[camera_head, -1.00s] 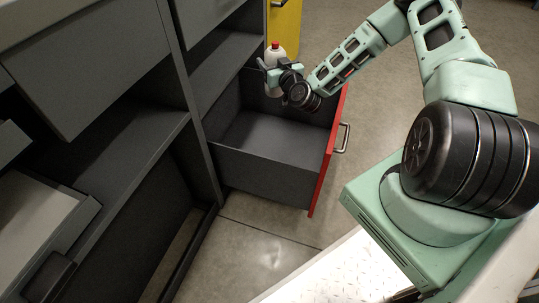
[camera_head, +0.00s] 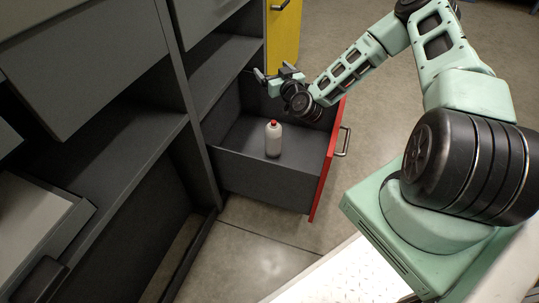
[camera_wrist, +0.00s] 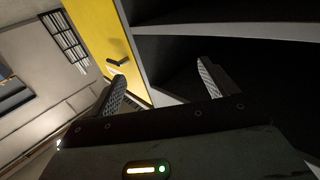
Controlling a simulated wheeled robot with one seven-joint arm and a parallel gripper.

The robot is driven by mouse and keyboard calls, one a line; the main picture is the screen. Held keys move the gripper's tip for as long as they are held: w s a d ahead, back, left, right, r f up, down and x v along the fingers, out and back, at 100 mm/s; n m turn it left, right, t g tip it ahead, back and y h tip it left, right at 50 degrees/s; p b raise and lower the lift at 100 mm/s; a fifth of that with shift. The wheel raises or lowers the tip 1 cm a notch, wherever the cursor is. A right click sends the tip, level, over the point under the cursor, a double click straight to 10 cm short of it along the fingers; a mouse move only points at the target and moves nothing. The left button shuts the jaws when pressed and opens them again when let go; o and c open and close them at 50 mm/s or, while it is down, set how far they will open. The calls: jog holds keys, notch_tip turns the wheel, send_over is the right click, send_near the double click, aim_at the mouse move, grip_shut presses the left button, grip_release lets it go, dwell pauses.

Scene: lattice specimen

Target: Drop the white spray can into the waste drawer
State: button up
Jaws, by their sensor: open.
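The white spray can (camera_head: 273,141) with a red cap is inside the open waste drawer (camera_head: 262,178), upright near the drawer's near wall. Whether it touches the drawer floor or is still falling I cannot tell. The drawer is grey with a red front panel and a handle on the right. My gripper (camera_head: 270,74) is above the back of the drawer, apart from the can, open and empty. In the wrist view its two fingers (camera_wrist: 160,85) stand wide apart with nothing between them. The can does not show in the wrist view.
Grey shelving (camera_head: 110,165) stands left of the drawer. A yellow cabinet front (camera_head: 284,35) with a handle is behind it and also shows in the wrist view (camera_wrist: 100,35). Another open drawer (camera_head: 35,225) is at the lower left. The floor (camera_head: 400,60) at the right back is clear.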

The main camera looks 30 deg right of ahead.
jog(key=s+a+p, duration=0.2)
jog(key=s+p, duration=0.1)
jog(key=s, duration=1.3)
jog(key=shift+s, duration=0.2)
